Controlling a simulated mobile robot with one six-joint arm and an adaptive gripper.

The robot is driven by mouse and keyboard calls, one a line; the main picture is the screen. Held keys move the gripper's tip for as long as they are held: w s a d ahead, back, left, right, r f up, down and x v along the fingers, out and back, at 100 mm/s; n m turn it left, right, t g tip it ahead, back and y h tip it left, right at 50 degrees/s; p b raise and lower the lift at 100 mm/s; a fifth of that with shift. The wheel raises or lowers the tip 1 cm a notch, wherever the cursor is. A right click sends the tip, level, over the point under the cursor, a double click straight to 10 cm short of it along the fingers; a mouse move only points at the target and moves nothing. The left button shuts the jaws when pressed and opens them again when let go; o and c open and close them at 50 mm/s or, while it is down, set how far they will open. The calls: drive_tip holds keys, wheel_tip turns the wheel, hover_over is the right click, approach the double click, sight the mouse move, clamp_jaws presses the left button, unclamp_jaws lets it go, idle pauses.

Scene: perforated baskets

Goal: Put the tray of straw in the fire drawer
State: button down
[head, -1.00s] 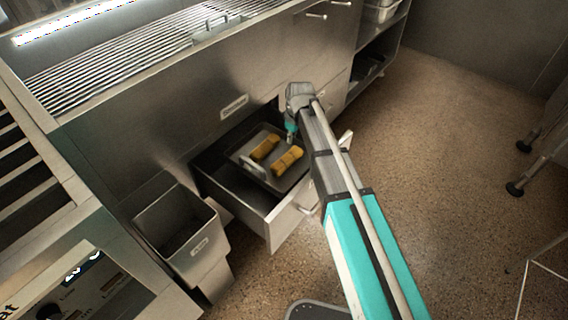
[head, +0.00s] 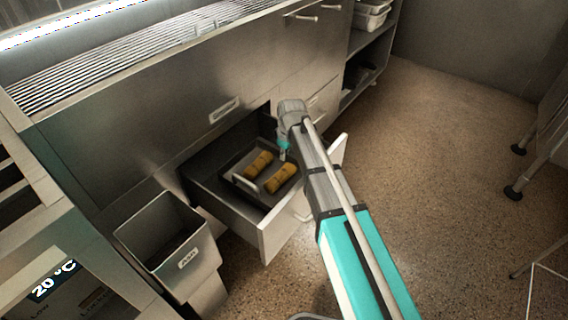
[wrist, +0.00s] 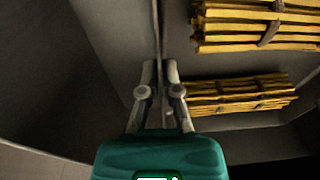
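My gripper (head: 283,157) points down at the tray's far right edge. In the wrist view, the fingers of my gripper (wrist: 160,75) are close together on either side of the tray's thin wall (wrist: 157,30), with the straw bundles (wrist: 240,95) to their right. The fingers' contact with the wall is hard to see.
A metal ash bin (head: 188,262) stands just left of the drawer. The grill counter (head: 110,60) rises behind it. Shelves (head: 368,60) with containers are at the back right. The speckled floor (head: 430,170) to the right is clear up to some table legs (head: 515,190).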

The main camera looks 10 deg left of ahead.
drive_tip(key=shift+f, duration=0.1)
drive_tip(key=shift+f+b, duration=1.85)
drive_tip(key=shift+b, duration=0.05)
drive_tip(key=shift+f, duration=0.1)
drive_tip(key=c, duration=0.8)
unclamp_jaws()
wheel_tip(320, 180, up, 12)
drive_tip(key=d+p, duration=0.1)
drive_tip(key=p, duration=1.1)
drive_tip(key=shift+s+d, duration=0.15)
drive_tip(key=shift+d, duration=0.1)
